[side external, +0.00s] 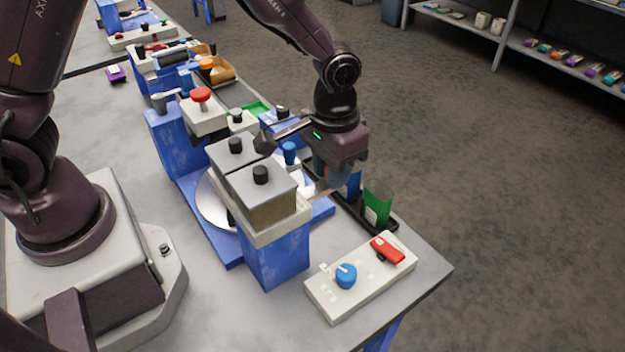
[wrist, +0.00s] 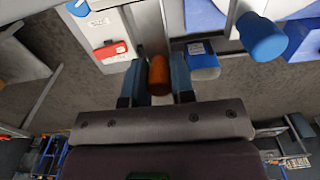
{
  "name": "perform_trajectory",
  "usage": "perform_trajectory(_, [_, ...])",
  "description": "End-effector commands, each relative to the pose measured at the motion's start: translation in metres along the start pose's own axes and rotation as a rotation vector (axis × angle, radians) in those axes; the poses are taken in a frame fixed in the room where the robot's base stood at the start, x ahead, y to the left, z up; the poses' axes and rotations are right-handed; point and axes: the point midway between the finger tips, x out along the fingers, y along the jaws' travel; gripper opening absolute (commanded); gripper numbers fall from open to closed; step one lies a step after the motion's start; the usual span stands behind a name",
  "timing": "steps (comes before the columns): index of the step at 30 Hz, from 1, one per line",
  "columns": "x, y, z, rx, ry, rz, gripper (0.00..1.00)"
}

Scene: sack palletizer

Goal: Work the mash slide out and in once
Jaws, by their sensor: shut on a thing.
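A blue stand (side external: 275,258) carries a hopper box (side external: 272,210) with grey lids and black knobs. My gripper (side external: 333,178) is low at the right side of this hopper, pointing down. In the wrist view its two blue-grey fingers (wrist: 159,78) are closed on the sides of an orange-brown rounded handle (wrist: 159,70), which seems to be the mash slide's handle.
A control box with a blue dial (side external: 346,275) and a red switch (side external: 387,250) sits at the table corner. A blue-capped knob (side external: 289,150) rises behind the hopper.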

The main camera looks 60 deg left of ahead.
Motion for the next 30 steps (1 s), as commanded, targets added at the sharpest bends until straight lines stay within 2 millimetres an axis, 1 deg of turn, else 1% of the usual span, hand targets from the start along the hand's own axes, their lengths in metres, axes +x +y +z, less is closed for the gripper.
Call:
perform_trajectory(4, [-0.001, 0.0, -0.006, -0.002, 0.003, 0.0, 0.02])
perform_trajectory(16, [-0.001, -0.001, -0.006, -0.002, 0.004, 0.0, 0.02])
perform_trajectory(20, [-0.001, 0.0, 0.0, -0.001, 0.003, 0.0, 0.02])
perform_trajectory(30, [-0.001, 0.0, 0.023, 0.0, 0.003, 0.0, 0.02])
